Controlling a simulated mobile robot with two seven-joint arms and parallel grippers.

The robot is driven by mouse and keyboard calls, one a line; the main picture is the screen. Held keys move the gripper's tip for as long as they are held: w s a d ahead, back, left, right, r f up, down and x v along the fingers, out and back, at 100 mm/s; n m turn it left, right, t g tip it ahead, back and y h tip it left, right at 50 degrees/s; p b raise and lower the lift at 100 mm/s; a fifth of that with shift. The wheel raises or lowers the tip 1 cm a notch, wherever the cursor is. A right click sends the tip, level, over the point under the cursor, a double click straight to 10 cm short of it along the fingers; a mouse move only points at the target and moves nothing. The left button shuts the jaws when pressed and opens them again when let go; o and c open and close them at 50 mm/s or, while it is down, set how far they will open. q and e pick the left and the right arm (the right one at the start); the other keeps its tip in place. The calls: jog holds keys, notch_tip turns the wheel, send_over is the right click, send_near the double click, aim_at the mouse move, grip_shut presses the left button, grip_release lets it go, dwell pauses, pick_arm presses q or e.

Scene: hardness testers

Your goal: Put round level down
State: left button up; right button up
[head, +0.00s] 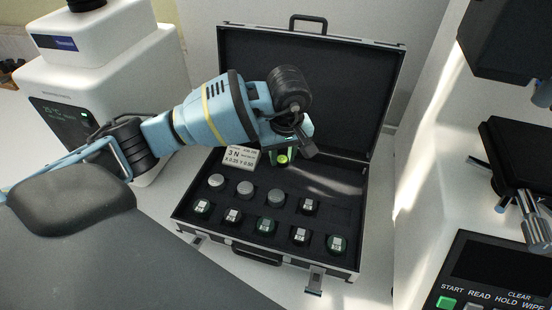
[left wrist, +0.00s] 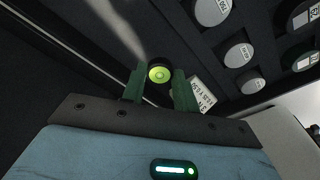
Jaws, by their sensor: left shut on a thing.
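The round level (head: 282,159) is a small disc with a bright yellow-green face. My left gripper (head: 283,157) is shut on it, over the back part of the open case (head: 366,205). In the left wrist view the round level (left wrist: 159,74) sits between the two green fingers of my left gripper (left wrist: 158,88), its face and bubble showing. I cannot tell whether the level touches the foam under it. My right gripper is not in view.
The case holds several round metal pieces (head: 245,188) and dark labelled blocks (head: 268,227) in its foam. White testers stand left (head: 70,85) and right (head: 425,200). The case lid (head: 340,85) rises behind.

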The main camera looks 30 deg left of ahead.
aim_at(275, 168)
pick_arm(q)
jog(key=shift+w+a, duration=0.2)
jog(key=shift+a, duration=0.7)
jog(key=shift+a+f, duration=0.25)
jog(key=shift+f, duration=1.6)
jog(key=shift+f, duration=0.1)
jog(key=o, duration=1)
jog(key=shift+c, duration=0.2)
notch_tip(275, 168, up, 12)
jog(key=d, duration=0.1)
jog(key=shift+s+p, duration=0.35)
jog(key=shift+s, duration=0.05)
jog(key=shift+d, duration=0.1)
